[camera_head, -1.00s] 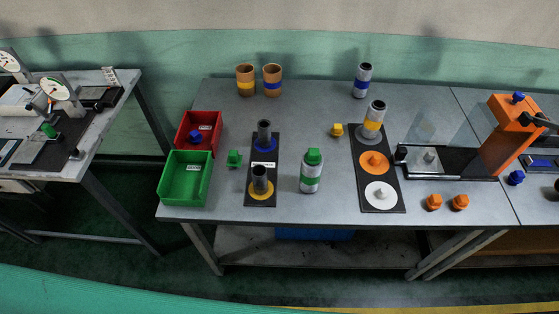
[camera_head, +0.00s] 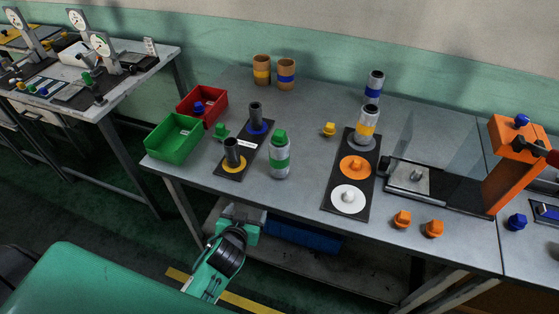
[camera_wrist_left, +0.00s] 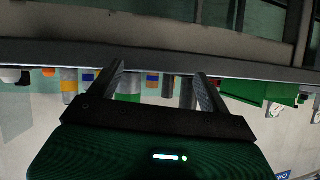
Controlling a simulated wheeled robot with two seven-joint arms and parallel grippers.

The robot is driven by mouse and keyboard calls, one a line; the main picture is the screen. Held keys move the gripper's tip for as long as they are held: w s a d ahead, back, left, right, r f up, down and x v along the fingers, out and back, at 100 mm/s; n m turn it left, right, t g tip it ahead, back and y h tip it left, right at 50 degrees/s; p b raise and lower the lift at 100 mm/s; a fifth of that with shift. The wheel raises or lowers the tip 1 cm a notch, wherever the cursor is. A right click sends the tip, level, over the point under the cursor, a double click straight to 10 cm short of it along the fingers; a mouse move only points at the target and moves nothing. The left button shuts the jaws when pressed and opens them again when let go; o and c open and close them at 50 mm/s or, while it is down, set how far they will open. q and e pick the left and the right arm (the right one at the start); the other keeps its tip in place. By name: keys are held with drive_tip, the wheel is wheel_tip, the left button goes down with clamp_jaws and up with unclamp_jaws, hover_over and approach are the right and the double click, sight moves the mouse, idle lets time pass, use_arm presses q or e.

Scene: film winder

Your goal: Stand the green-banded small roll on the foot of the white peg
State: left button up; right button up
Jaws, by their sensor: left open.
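The green-banded small roll (camera_head: 279,162) is a silver cylinder with a green band and a green knob on top. It stands upright on the table, right of the black plate with two dark posts. The white peg (camera_head: 349,198) has a round white foot on the near end of another black plate, with nothing on it. My left gripper (camera_head: 240,212) is in front of the table's near edge, low and apart from the roll. In the left wrist view, its fingers (camera_wrist_left: 160,78) are spread and empty, with the table upside down beyond. My right gripper is not seen.
An orange peg (camera_head: 355,168) and a yellow-banded roll (camera_head: 366,124) share the white peg's plate. Two orange knobs (camera_head: 402,218) lie to its right, before the orange-framed device (camera_head: 513,165). Green (camera_head: 173,140) and red (camera_head: 203,107) bins stand left. Table between roll and white peg is clear.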

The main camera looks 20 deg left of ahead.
sight(276, 155)
use_arm(q)
drive_tip(key=w+d+r+m+t+h, duration=0.1)
drive_tip(key=w+d+r+t, duration=0.15)
drive_tip(key=r, duration=0.35)
drive_tip(key=w+d+r+t+h, duration=0.2)
drive_tip(key=w+r+t, duration=0.1)
drive_tip(key=w+r, duration=0.15)
drive_tip(key=w+p, duration=0.1)
drive_tip(key=w, duration=0.5)
drive_tip(key=shift+w+r, duration=0.15)
drive_tip(key=shift+w, duration=0.05)
drive_tip(key=shift+w+p, duration=0.35)
drive_tip(key=shift+w, duration=0.15)
drive_tip(key=shift+w+a, duration=0.1)
drive_tip(key=shift+w, duration=0.5)
drive_tip(key=w, duration=0.1)
drive_tip(key=w+p, duration=0.1)
drive_tip(key=w, duration=0.1)
drive_tip(key=shift+w+a+f, duration=0.1)
drive_tip(key=shift+w+f, duration=0.05)
drive_tip(key=shift+f, duration=0.05)
drive_tip(key=shift+w, duration=0.45)
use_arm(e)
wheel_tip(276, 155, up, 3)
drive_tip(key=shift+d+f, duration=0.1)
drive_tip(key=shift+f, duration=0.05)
